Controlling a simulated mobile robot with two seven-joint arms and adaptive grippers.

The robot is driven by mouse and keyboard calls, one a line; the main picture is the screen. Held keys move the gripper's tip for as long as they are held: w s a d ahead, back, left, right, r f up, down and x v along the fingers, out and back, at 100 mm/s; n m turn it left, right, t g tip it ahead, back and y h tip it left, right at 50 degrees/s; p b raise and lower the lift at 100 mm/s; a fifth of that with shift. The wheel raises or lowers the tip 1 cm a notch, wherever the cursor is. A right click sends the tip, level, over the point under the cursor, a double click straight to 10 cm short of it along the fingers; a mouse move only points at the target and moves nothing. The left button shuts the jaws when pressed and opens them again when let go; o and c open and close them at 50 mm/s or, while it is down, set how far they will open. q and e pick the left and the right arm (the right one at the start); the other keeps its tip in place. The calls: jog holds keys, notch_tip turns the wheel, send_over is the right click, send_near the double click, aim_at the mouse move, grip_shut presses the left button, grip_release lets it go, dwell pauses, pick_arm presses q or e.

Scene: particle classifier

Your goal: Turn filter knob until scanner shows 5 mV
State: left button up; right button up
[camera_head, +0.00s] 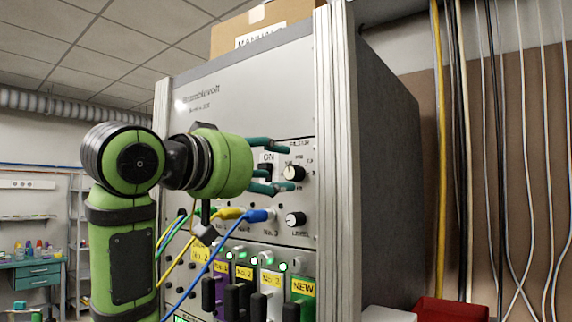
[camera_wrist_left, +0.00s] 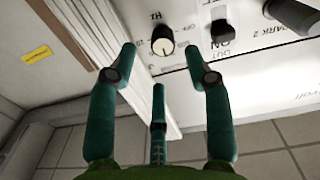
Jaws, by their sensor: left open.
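The filter knob (camera_head: 293,173) is a small round black-and-white knob on the upper right of the white cabinet panel. My left gripper (camera_head: 290,168) is open, with its teal fingers reaching toward the panel above and below the knob. In the left wrist view the knob (camera_wrist_left: 163,42) lies between and beyond the open fingertips (camera_wrist_left: 159,60), with a visible gap to each side. Contact with the knob is not seen. No mV reading can be made out. My right gripper is not in view.
An ON switch (camera_head: 266,170) sits just left of the knob, and a LEVEL knob (camera_head: 295,219) is below. Yellow and blue cables (camera_head: 257,216) plug in under the gripper. Labelled modules with black handles stand lower. A red bin (camera_head: 452,309) is at the lower right.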

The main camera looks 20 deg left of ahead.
aim_at(289, 172)
pick_arm(q)
jog(key=shift+w+d+r+p, duration=0.2)
jog(key=shift+w+d+p, duration=0.2)
jog(key=shift+w, duration=0.35)
jog(key=shift+w+d+f+p, duration=0.1)
jog(key=shift+w+f+p, duration=0.1)
jog(key=shift+w, duration=0.45)
jog(key=shift+w+d+f+p, duration=0.1)
jog(key=shift+w+p, duration=0.1)
jog(key=shift+w, duration=0.75)
jog(key=shift+s, duration=0.1)
jog(key=shift+d, duration=0.1)
jog(key=c, duration=0.4)
grip_shut()
jog(key=shift+m, duration=1.5)
jog(key=m+p, duration=0.1)
jog(key=m, duration=0.4)
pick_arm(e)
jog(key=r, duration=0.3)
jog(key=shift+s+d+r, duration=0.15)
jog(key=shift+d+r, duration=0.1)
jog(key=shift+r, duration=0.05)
pick_arm(q)
jog(key=shift+m, duration=0.4)
